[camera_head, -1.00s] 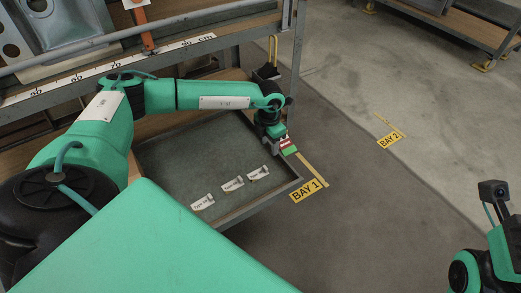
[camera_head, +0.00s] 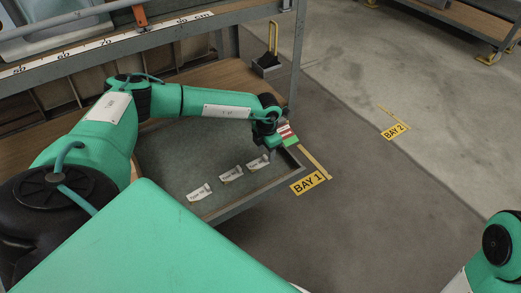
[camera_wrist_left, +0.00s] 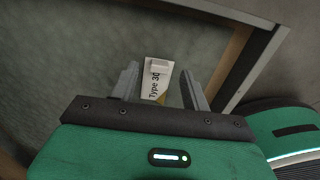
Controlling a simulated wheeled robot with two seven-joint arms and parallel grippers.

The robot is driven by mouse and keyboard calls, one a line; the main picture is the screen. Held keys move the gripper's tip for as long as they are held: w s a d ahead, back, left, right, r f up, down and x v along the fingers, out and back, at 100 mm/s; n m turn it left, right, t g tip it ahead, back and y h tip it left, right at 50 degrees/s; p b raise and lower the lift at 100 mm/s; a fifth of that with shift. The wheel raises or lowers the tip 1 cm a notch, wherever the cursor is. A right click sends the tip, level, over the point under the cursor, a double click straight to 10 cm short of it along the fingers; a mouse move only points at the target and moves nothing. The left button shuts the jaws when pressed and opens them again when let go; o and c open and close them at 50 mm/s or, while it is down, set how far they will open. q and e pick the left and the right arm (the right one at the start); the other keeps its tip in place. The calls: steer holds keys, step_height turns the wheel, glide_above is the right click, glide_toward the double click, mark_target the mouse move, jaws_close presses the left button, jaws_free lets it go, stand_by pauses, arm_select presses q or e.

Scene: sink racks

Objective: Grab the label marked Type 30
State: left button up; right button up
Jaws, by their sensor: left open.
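The label marked Type 30 (camera_wrist_left: 157,85) is a white tag with a yellowish corner; its print is readable in the left wrist view. It lies on the tray floor, in line with the gap between the two fingers of my left gripper (camera_wrist_left: 160,88). The fingers are open, one on each side, and do not visibly touch it. In the head view my left gripper (camera_head: 271,151) is low over the tray's right end, at the rightmost label (camera_head: 258,163), which appears to be the same one. My right gripper is out of view.
Two similar labels, a middle one (camera_head: 231,173) and a left one (camera_head: 199,192), lie in the grey tray (camera_head: 165,165); their print is too small to read surely. The tray has a raised rim (camera_head: 250,199). A shelf beam with a ruler strip (camera_head: 100,48) runs above.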

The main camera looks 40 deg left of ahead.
arm_select(q)
step_height(320, 180, down, 2)
steer(key=shift+f+b, duration=0.25)
steer(key=shift+b, duration=0.25)
jaws_close()
steer(key=shift+r, duration=0.2)
